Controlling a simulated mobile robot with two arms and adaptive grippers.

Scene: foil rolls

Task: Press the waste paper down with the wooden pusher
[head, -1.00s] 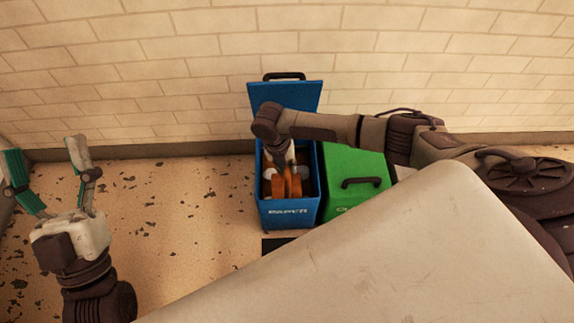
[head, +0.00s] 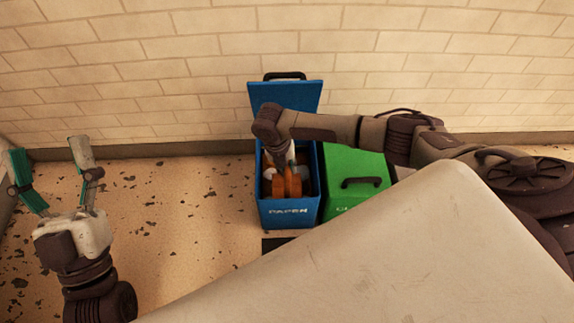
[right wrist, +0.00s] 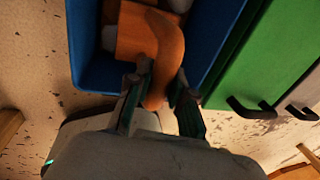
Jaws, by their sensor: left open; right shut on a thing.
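The blue paper bin (head: 289,213) stands open on the floor, its lid (head: 300,95) raised behind it. The orange-brown wooden pusher (head: 285,187) is inside the bin. In the right wrist view the pusher (right wrist: 165,50) shows a curved handle and a flat block. My right gripper (right wrist: 160,98) is shut on the handle, one finger on each side. White waste paper (head: 270,173) shows beside the pusher, and a bit of it shows in the right wrist view (right wrist: 109,38). The pusher's underside is hidden, so I cannot tell how firmly it touches the paper. My left gripper (head: 56,180) is open and empty at the far left.
A closed green bin (head: 355,190) with a black handle stands right beside the blue bin. A grey lid with a dark handle (right wrist: 301,112) shows further right in the wrist view. A brick wall (head: 180,70) rises behind. The speckled floor (head: 190,210) left of the bins is clear.

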